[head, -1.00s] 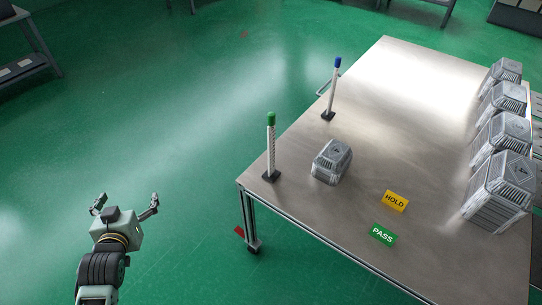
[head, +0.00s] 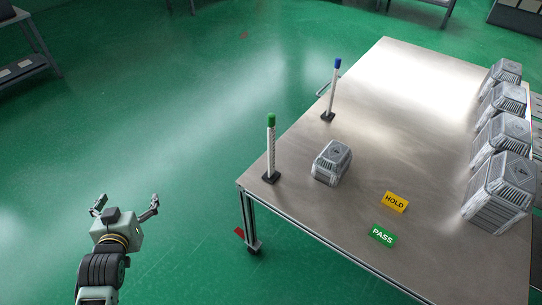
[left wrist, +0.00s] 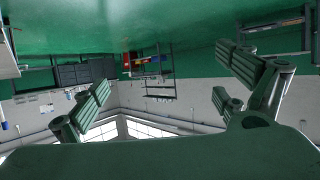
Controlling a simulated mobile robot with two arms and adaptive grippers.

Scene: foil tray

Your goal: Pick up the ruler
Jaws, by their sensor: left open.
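Nothing in view is plainly a ruler. Two thin white upright sticks in black bases stand on the metal table (head: 400,90): a green-topped stick (head: 271,148) at the near left corner and a blue-topped stick (head: 332,92) farther back on the left edge. I cannot tell whether either is the ruler. My left gripper (head: 126,204) is open and empty, over the green floor, left of the table and apart from it. The left wrist view shows its spread fingers (left wrist: 165,88) with nothing between them. My right gripper is not in view.
A grey ribbed block (head: 331,162) sits near the table's left edge, and several similar stacks (head: 500,190) line the right side.

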